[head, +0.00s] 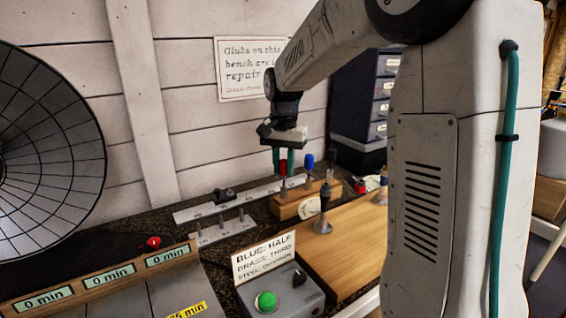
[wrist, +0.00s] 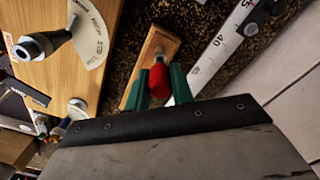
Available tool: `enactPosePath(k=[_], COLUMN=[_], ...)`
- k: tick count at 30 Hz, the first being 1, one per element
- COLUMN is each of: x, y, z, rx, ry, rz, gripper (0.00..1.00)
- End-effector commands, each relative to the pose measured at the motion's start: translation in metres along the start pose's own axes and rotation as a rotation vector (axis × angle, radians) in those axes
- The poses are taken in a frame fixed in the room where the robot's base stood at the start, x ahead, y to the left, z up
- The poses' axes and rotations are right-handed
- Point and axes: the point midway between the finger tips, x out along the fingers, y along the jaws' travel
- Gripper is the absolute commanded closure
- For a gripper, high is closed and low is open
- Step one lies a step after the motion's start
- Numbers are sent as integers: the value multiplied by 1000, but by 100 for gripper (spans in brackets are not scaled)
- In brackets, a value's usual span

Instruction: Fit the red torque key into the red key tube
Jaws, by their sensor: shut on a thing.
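My gripper (head: 283,163) is above the left part of a wooden block on the bench. Its green fingers are shut on the red torque key (head: 284,167), whose red handle shows between them. In the wrist view the red key (wrist: 159,83) sits between the two fingertips (wrist: 160,88), with the wooden block (wrist: 160,45) beyond it. The head view shows this wooden block (head: 290,208) with small upright posts on it. I cannot tell which of them is the red key tube, nor whether the key's lower end is inside a tube.
A blue-topped key (head: 309,161) stands right of my gripper. A dark upright fitting (head: 323,212) stands on the wooden board (head: 345,245) in front. A white ruler (head: 205,212) lies behind left. A control box with a green button (head: 265,301) and a sign (head: 263,258) are nearer.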

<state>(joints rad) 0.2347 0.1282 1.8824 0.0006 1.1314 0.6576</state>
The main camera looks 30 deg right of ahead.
Motion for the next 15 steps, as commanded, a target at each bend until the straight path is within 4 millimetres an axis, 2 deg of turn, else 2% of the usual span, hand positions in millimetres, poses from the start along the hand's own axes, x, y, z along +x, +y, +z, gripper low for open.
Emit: enactPosePath(k=[5, 6, 8, 15], x=[4, 4, 4, 4], y=[0, 0, 0, 0], z=[0, 0, 0, 0], rx=[0, 0, 0, 0], ry=[0, 0, 0, 0], rz=[0, 0, 0, 0], gripper=[100, 68, 52, 51])
